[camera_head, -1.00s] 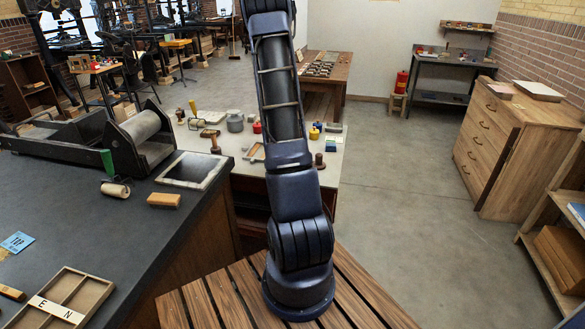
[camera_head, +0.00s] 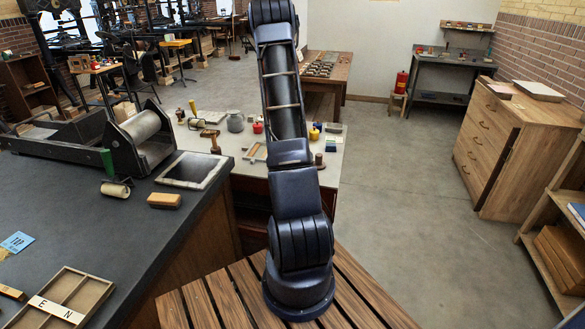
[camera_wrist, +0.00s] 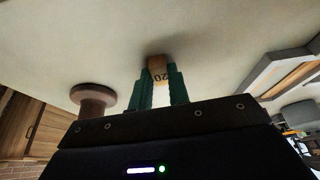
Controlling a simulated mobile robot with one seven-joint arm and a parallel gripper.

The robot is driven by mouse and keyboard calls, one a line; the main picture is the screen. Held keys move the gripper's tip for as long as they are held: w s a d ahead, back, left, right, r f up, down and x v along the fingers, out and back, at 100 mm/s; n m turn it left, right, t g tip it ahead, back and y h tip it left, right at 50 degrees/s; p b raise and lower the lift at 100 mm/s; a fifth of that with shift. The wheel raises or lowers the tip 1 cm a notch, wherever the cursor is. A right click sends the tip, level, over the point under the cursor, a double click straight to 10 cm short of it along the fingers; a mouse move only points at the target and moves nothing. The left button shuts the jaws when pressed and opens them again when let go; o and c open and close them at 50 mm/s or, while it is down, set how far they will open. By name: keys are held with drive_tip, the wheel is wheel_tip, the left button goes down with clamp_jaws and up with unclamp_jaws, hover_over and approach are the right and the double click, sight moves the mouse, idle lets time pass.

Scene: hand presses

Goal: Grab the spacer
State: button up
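The spacer, a small wooden block marked "20" (camera_wrist: 158,70), shows in the wrist view between the tips of my gripper's green fingers (camera_wrist: 162,80). The number appears upside down. One finger lies along each side of the block; I cannot tell whether both press on it. Its far end is by a dark shadow on the pale tabletop (camera_wrist: 210,40), so it is at or close to the surface. In the head view my gripper is out of sight, and I cannot make out the spacer behind my arm.
In the wrist view a round-topped brown wooden piece (camera_wrist: 93,95) stands left of the fingers and a frame (camera_wrist: 285,72) lies to the right. In the head view the pale table (camera_head: 222,165) holds several tools. A dark counter (camera_head: 110,235) is at left; the floor is clear at right.

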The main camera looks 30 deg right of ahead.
clamp_jaws()
